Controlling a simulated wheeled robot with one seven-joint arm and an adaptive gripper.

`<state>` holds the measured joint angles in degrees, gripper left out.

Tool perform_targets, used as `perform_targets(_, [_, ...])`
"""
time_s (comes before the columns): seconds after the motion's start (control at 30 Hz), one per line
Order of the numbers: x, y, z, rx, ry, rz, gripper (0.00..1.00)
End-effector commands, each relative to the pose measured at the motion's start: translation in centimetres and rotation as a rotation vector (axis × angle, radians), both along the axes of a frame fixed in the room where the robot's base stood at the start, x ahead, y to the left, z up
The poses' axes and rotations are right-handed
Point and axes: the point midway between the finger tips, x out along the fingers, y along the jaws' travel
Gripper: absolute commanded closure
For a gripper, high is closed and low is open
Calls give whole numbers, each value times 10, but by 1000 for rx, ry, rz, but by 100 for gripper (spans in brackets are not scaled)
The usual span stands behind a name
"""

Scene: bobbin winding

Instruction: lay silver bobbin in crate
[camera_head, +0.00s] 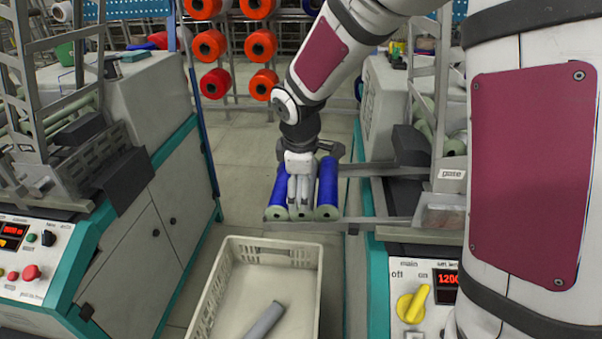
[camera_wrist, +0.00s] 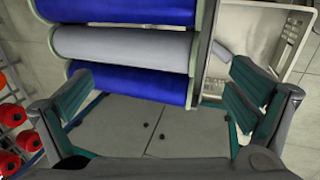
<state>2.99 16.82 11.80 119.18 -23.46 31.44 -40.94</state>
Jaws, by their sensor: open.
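A silver bobbin (camera_head: 301,200) lies between two blue bobbins (camera_head: 327,188) on a holder. In the wrist view the silver bobbin (camera_wrist: 125,46) lies across the upper part, with a blue bobbin (camera_wrist: 130,82) on either side. My gripper (camera_head: 302,165) is over the bobbins and hides part of the silver one. In the wrist view its fingers (camera_wrist: 158,92) are spread wide with nothing held between them. The cream crate (camera_head: 212,290) stands on the floor in front of the holder. Another silver bobbin (camera_head: 265,322) lies in it.
A machine (camera_head: 165,205) with a teal edge stands at the left. Another, with a yellow switch (camera_head: 412,305), stands at the right. Red and orange spools (camera_head: 261,45) hang on a rack behind. Grey floor (camera_head: 245,140) is free between the machines.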

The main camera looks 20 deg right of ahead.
Motion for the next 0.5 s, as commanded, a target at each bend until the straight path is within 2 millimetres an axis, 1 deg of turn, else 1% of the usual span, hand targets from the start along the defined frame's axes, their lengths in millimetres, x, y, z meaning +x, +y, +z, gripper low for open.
perform_targets(0.03, [2,-1,-11,0,2,0,0])
perform_targets(0.2, [8,-4,-31,-1,1,0,0])
perform_targets(0.33, [11,-5,-39,1,1,-1,0])
perform_targets(0.5, [12,-5,-42,0,0,-1,0])
